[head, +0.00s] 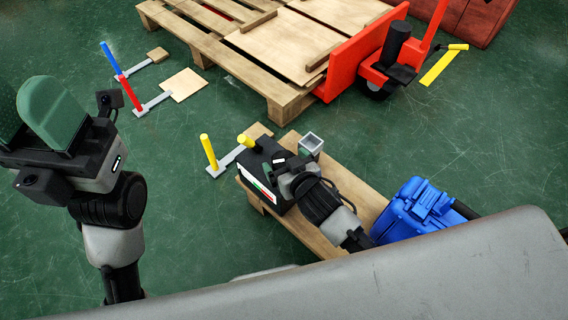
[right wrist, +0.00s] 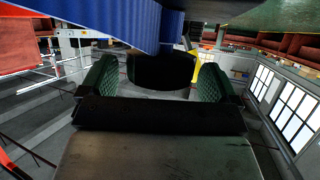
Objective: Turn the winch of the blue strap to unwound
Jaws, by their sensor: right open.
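A broad blue ribbed band (right wrist: 100,22), which looks like the blue strap, crosses the top of the right wrist view very close. A dark rounded part (right wrist: 160,70) shows beyond the palm between my right fingers; I cannot tell whether it is the winch. My right gripper (right wrist: 157,82) is open, its green pads apart on either side of that part, with no contact visible.
The black box (head: 258,178) and a blue case (head: 412,212) stand on a wooden pallet (head: 362,190). A yellow post (head: 208,152) stands beside it. A large pallet (head: 200,45) and a red pallet jack (head: 345,62) are behind. Green floor is clear at centre left.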

